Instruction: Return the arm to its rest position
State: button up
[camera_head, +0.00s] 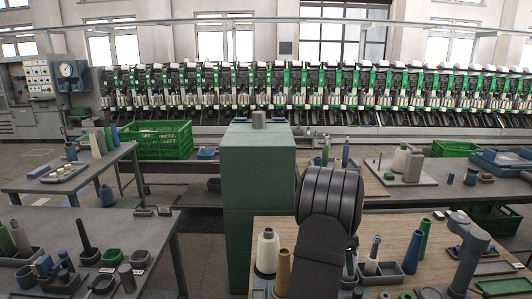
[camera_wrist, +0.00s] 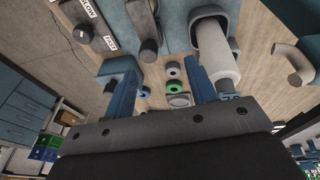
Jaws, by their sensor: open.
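My gripper (camera_wrist: 160,75) shows in the wrist view as two blue fingers standing well apart. Nothing is held between them. In the head view my dark arm rises over the front wooden table (camera_head: 400,220), and the gripper itself cannot be made out there. In the wrist view a white cone (camera_wrist: 217,58) in a grey holder lies just beyond the right finger. Whether that finger touches it cannot be told. Small round pieces, one a green ring (camera_wrist: 174,85), show between the fingers, farther off.
A white yarn cone (camera_head: 267,252) and a tan cone (camera_head: 283,272) stand left of my arm. A grey tray (camera_head: 388,272) with cones lies right of it. A tall green cabinet (camera_head: 258,180) stands behind. The winding machine (camera_head: 300,92) spans the back.

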jog(key=shift+w+a+f+m+h, duration=0.15)
jog(key=shift+w+a+f+h, duration=0.1)
jog(key=shift+a+f, duration=0.35)
jog(key=shift+w+a+f+m+h, duration=0.2)
jog(key=shift+a+f, duration=0.2)
jog(key=shift+a, duration=0.4)
jog(key=o, duration=1.1)
jog(key=shift+c, duration=0.2)
jog(key=s+a+r+y, duration=0.2)
jog(key=s+a+r, duration=0.5)
jog(key=a, duration=0.3)
jog(key=s+a+r+y, duration=0.2)
jog(key=s+a+r, duration=0.5)
jog(key=a, duration=0.3)
notch_tip(320, 180, down, 9)
jog(key=shift+s+a+f+t, duration=0.2)
jog(key=shift+s+a+t, duration=0.05)
jog(key=shift+a+t, duration=0.15)
jog(key=shift+d, duration=0.1)
notch_tip(320, 180, up, 10)
jog(key=shift+w+d, duration=0.2)
jog(key=shift+w, duration=0.1)
